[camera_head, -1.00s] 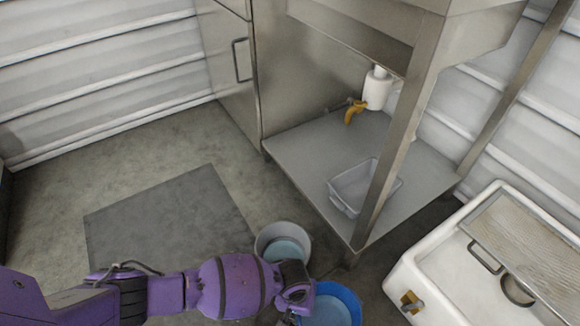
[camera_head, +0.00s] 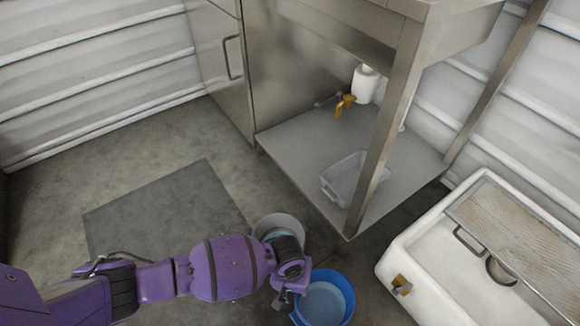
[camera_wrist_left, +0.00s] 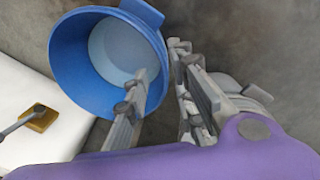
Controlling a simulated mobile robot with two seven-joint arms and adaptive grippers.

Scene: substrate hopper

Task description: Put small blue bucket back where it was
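The small blue bucket (camera_head: 328,298) stands upright on the floor at the lower middle of the head view. In the left wrist view, the blue bucket (camera_wrist_left: 75,60) shows its open mouth and paler inside. My left gripper (camera_head: 282,298) is at the bucket's left rim. In the left wrist view, my left gripper (camera_wrist_left: 160,65) has its fingers apart. One finger overlaps the bucket's mouth and the other is just outside the rim, with the bucket wall between them. I see no firm grip on the wall. My right gripper is not in view.
A grey bucket (camera_head: 272,222) stands behind my left wrist, partly hidden. A metal bench has a low shelf (camera_head: 290,165) holding a clear tray (camera_head: 345,178). A white basin (camera_head: 420,262) with a brass tap (camera_head: 401,285) is to the right. A dark floor plate (camera_head: 150,215) lies left.

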